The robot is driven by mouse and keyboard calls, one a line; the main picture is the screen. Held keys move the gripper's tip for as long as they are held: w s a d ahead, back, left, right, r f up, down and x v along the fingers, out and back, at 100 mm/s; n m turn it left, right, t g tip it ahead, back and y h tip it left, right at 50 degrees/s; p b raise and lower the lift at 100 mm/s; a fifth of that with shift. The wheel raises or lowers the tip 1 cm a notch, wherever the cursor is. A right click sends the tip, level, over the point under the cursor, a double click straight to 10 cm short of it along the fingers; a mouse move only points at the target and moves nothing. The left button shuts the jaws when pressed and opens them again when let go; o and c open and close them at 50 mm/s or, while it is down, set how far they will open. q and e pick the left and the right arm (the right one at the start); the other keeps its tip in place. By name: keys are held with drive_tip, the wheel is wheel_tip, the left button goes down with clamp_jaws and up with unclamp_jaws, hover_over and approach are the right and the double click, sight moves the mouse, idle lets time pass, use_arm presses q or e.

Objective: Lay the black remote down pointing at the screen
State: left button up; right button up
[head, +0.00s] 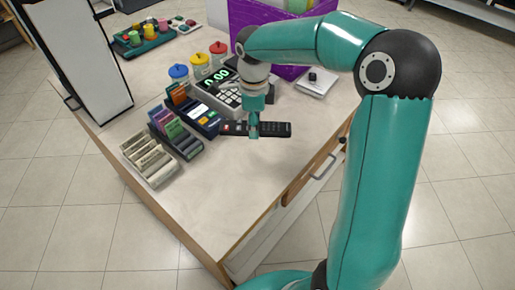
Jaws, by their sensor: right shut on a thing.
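The black remote (276,130) is level and runs left to right over the counter (215,190), right of the card racks. My right gripper (253,131) points down and is shut on the middle of the remote, hiding that part. Small coloured marks show near the remote's left end. I cannot tell whether it touches the counter. A tall pale panel with a dark frame (84,55) stands at the counter's left edge and may be the screen. My left gripper is out of view.
Racks of cards (150,160) stand left of the remote. A keypad machine with green digits (218,90), jars with coloured lids (200,62) and a white box (316,82) stand behind. A purple crate (250,25) is at the back. The front counter is clear.

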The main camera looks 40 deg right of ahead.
sight(255, 156)
wheel_tip(255, 156, down, 11)
drive_tip(key=shift+f, duration=0.1)
idle(0.4)
drive_tip(key=o, duration=1.2)
drive_tip(key=shift+o, duration=0.2)
wheel_tip(255, 156, up, 12)
drive_tip(key=shift+r, duration=0.1)
